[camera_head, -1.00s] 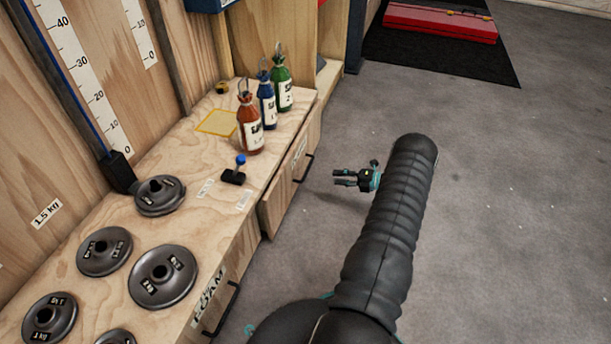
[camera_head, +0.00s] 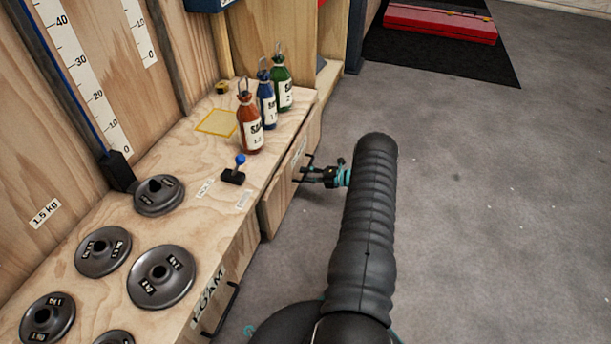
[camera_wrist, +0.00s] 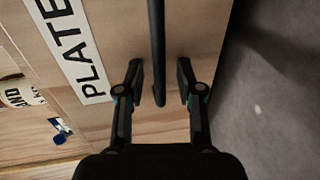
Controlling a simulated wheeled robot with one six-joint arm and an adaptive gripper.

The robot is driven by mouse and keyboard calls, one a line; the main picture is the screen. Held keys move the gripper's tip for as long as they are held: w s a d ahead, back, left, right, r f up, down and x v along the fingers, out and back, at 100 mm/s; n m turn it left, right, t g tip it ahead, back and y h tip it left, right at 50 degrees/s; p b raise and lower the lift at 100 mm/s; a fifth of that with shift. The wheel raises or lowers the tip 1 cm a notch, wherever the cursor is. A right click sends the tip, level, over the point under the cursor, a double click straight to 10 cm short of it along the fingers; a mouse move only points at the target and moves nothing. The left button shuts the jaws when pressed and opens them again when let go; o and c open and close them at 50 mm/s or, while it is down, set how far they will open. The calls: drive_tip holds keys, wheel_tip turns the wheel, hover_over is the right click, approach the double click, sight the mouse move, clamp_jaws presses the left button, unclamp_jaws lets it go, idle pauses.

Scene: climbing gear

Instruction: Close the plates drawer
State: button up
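The plates drawer (camera_head: 277,204) is in the bench front at the middle of the head view, standing out a little from the bench. Its wooden front fills much of the wrist view (camera_wrist: 195,35), with a white label reading "PLATE" (camera_wrist: 75,50). Its dark bar handle (camera_wrist: 158,50) runs down between my fingers in the wrist view. My gripper (camera_head: 303,175) is at the handle. Its two fingers (camera_wrist: 160,82) are spread, one on each side of the bar, with gaps visible.
A foam drawer (camera_head: 212,300) with a dark handle is nearer. On the bench top (camera_head: 190,150) stand red (camera_head: 250,125), blue (camera_head: 267,100) and green (camera_head: 282,85) bottles, a small blue-knobbed device (camera_head: 234,172) and several dark plates (camera_head: 162,277). The grey floor (camera_head: 480,200) on the right is clear.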

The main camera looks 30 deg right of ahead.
sight(297, 172)
drive_tip(key=shift+w+a, duration=0.3)
drive_tip(key=shift+w, duration=0.05)
clamp_jaws()
drive_tip(key=x, duration=0.2)
drive_tip(key=b+x, duration=0.1)
drive_tip(key=x, duration=0.1)
drive_tip(key=shift+w+a+r, duration=0.1)
drive_tip(key=shift+r, duration=0.2)
drive_tip(key=shift+w+r, duration=0.1)
drive_tip(key=shift+w, duration=0.05)
unclamp_jaws()
drive_tip(key=shift+a, duration=0.15)
